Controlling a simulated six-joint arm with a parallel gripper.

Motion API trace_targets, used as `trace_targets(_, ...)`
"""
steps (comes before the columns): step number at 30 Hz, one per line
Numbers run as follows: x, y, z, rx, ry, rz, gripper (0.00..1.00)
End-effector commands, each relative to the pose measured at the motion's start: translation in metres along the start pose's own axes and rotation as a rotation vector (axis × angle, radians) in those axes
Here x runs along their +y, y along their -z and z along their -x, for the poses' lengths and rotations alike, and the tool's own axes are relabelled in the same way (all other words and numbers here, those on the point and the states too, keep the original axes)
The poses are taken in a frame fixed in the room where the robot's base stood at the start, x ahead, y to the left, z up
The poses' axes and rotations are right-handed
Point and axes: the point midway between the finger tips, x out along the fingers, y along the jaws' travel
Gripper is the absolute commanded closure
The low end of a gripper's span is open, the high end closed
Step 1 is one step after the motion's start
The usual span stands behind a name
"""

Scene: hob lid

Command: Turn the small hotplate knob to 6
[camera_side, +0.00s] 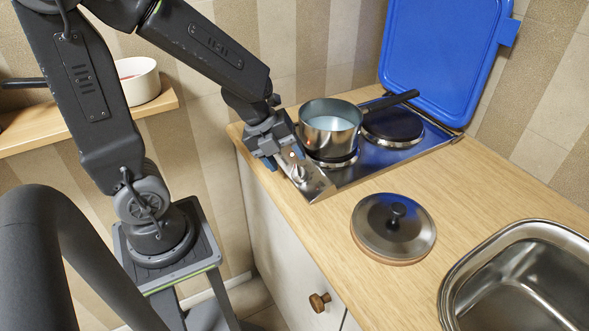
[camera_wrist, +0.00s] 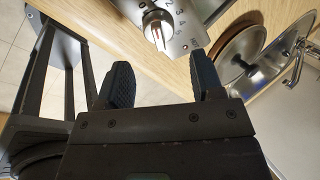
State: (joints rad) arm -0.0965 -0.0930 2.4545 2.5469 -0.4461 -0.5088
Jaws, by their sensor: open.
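The hob's steel control panel (camera_side: 317,185) lies along the counter's front edge. A silver knob (camera_side: 299,173) on it shows just beside my gripper (camera_side: 284,158). Whether this is the small hotplate's knob, I cannot tell. My gripper (camera_wrist: 162,71) is open and empty, its two dark fingers apart. In the wrist view the knob is beyond the fingertips, not between them.
A steel saucepan (camera_side: 331,125) stands on the front hotplate; the other hotplate (camera_side: 393,125) is bare. The blue hob lid (camera_side: 440,58) stands raised at the back. A round pot lid (camera_side: 394,226) lies on the wooden counter (camera_side: 480,180), near the sink (camera_side: 530,275).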

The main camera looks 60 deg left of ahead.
Motion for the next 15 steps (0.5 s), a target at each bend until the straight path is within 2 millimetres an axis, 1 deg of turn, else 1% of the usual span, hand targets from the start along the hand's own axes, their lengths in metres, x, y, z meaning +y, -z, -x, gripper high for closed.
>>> trace_targets(1, 0.000, 0.000, -0.009, 0.003, -0.004, 0.001, 0.39)
trace_targets(6, 0.000, 0.000, -0.030, 0.002, -0.002, 0.002, 0.39)
trace_targets(10, 0.000, 0.000, -0.041, 0.001, -0.001, 0.001, 0.39)
trace_targets(15, 0.000, 0.000, -0.047, -0.001, -0.001, 0.000, 0.39)
